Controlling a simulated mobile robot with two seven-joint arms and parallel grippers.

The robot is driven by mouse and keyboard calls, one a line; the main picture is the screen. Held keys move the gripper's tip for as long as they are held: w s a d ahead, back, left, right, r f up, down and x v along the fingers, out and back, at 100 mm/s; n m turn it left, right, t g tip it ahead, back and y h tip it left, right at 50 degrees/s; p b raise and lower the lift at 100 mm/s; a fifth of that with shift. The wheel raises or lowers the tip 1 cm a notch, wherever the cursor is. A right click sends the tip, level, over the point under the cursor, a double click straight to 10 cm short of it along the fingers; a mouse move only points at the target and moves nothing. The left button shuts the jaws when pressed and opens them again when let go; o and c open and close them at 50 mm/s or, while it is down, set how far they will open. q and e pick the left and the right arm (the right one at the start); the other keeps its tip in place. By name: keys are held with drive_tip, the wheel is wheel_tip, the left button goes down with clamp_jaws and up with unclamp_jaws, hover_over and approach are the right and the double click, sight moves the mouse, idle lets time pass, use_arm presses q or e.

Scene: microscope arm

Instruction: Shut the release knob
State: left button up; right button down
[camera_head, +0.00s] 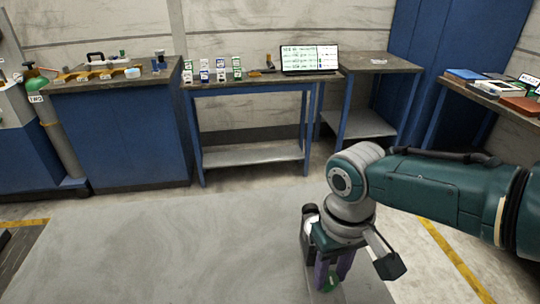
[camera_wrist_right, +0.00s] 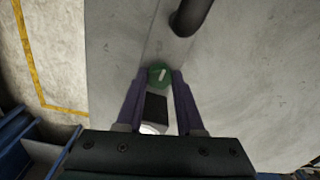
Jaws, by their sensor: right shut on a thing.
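The release knob (camera_wrist_right: 158,72) is a round green knob with a white bar on its face. In the right wrist view it sits between the tips of the two purple fingers of my right gripper (camera_wrist_right: 158,80), which is shut on it. In the head view my right gripper (camera_head: 333,278) points down over the grey table, and a bit of the green knob (camera_head: 330,284) shows at its fingertips. A grey bar carrying the knob and a dark block (camera_wrist_right: 156,106) show in the wrist view. My left gripper is not in view.
A dark post (camera_wrist_right: 190,17) stands just beyond the knob in the wrist view. The grey table (camera_head: 150,245) is bare to the left. Behind it are a workbench (camera_head: 250,82) with small boxes and a laptop (camera_head: 309,60), and a blue cabinet bench (camera_head: 120,140).

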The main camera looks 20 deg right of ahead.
sight(330, 276)
idle(0.4)
drive_tip(key=c, duration=0.5)
unclamp_jaws()
wheel_tip(330, 276, up, 10)
drive_tip(key=p, duration=0.4)
